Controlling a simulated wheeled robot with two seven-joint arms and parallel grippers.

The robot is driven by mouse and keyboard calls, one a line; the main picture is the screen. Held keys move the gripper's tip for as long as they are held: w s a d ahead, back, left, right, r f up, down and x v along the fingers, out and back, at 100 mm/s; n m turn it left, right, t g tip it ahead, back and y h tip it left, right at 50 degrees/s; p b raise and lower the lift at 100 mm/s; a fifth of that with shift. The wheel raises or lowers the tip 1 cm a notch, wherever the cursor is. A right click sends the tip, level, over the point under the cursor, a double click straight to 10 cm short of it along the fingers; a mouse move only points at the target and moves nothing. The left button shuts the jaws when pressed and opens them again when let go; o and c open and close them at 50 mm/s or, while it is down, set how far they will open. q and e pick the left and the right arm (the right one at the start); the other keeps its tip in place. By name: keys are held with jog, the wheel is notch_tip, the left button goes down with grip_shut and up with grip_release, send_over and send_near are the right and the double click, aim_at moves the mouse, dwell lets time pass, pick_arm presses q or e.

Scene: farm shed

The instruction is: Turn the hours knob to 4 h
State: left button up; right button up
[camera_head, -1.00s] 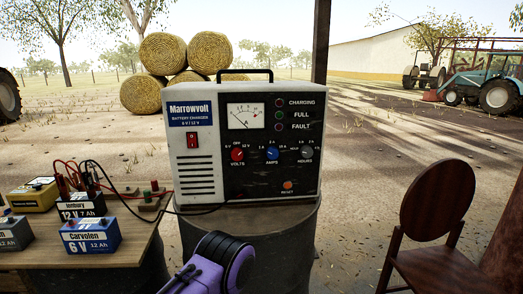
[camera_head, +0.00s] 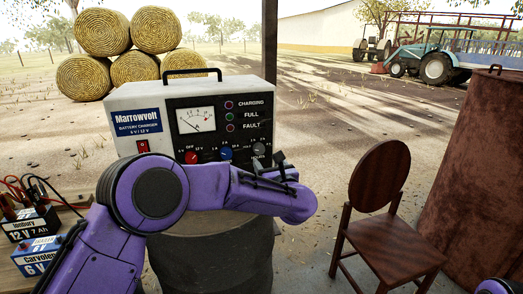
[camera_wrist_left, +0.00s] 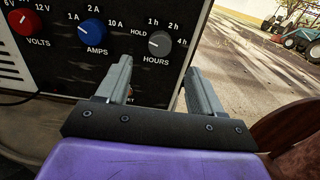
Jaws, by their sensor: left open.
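The battery charger (camera_head: 133,95) stands on a drum. Its grey hours knob (camera_head: 258,149) is at the right end of the knob row, partly crowded by my gripper. In the left wrist view the hours knob (camera_wrist_left: 160,43) shows clearly, with HOLD, 1 h, 2 h and 4 h around it. Its pale mark seems to face left, towards HOLD, but is small. My left gripper (camera_wrist_left: 157,74) is open and empty, its fingers pointing at the panel just below the knob, apart from it. In the head view the left gripper (camera_head: 283,167) is at the charger's lower right.
The red volts knob (camera_wrist_left: 24,19) and blue amps knob (camera_wrist_left: 92,33) sit left of the hours knob. Batteries with cables (camera_head: 30,225) stand on a table at left. A wooden chair (camera_head: 378,175) and rusty barrel (camera_head: 475,180) are at right.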

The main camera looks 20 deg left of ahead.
aim_at(260, 151)
pick_arm(q)
jog(key=p+x, duration=0.2)
jog(key=x, duration=0.5)
jog(key=shift+w+a, duration=0.1)
jog(key=shift+w, duration=0.05)
jog(key=shift+w+a+f, duration=0.15)
jog(key=shift+w+a, duration=0.15)
jog(key=shift+w, duration=0.2)
jog(key=c, duration=1.1)
